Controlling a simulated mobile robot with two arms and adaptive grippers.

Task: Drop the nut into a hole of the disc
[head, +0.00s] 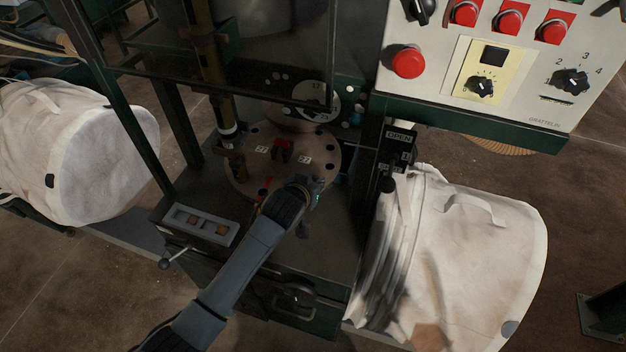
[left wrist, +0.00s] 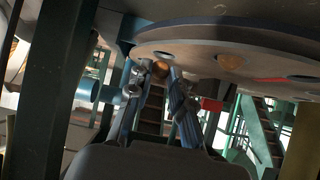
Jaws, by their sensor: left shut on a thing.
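The round brown disc (head: 245,177) lies flat inside the machine, with several holes near its rim and a red block at its middle. My left gripper (head: 314,193) is at the disc's front right edge, with its arm coming from the lower left. In the left wrist view, its fingers (left wrist: 157,80) are shut on a small brass-coloured piece that looks like the nut (left wrist: 160,69). The nut shows just in front of the disc's rim, which spans the upper right there (left wrist: 205,48). The nut cannot be made out in the head view. My right gripper is not in view.
A white control panel (head: 540,95) with red buttons stands at the upper right. White bulk bags lie to the right (head: 470,260) and left (head: 90,150). Dark green machine posts frame the disc. A small grey tray (head: 200,224) is at the disc's front left.

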